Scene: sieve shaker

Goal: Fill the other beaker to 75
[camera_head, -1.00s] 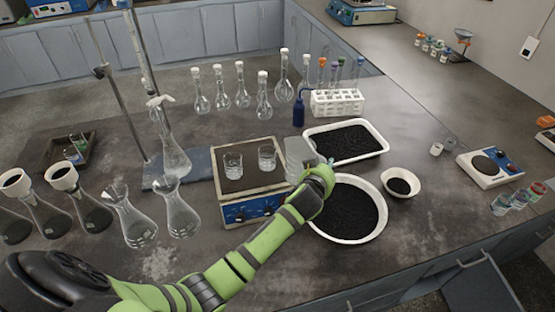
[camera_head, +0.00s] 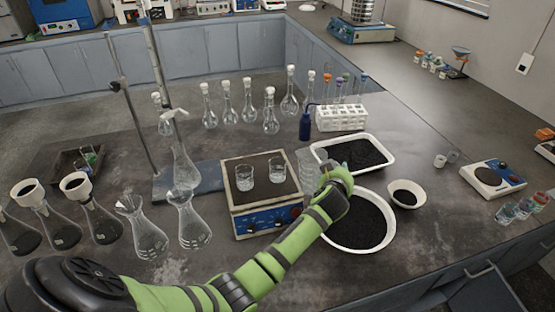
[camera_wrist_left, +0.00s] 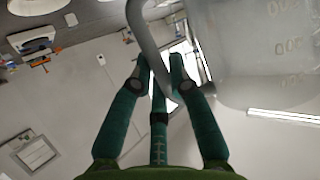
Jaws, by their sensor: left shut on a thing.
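Two small clear beakers, a left one (camera_head: 244,179) and a right one (camera_head: 278,170), stand side by side on the hot plate (camera_head: 247,205) with the blue front. Their fill level is too small to read. My left gripper (camera_head: 338,183) is shut on the handle of a clear graduated jug (camera_head: 307,168), just right of the hot plate. In the left wrist view the grey handle passes between the fingers (camera_wrist_left: 160,75), and the jug wall (camera_wrist_left: 260,50) with faint marks fills the upper right. The jug looks about upright; its contents are not clear. My right gripper is not in view.
A white tray of dark grains (camera_head: 322,151) and a round white bowl of dark grains (camera_head: 386,238) lie beside and below my gripper. Flasks (camera_head: 190,228) and a stand (camera_head: 131,110) are on the left. A test-tube rack (camera_head: 342,119) stands behind. Bench at right is partly clear.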

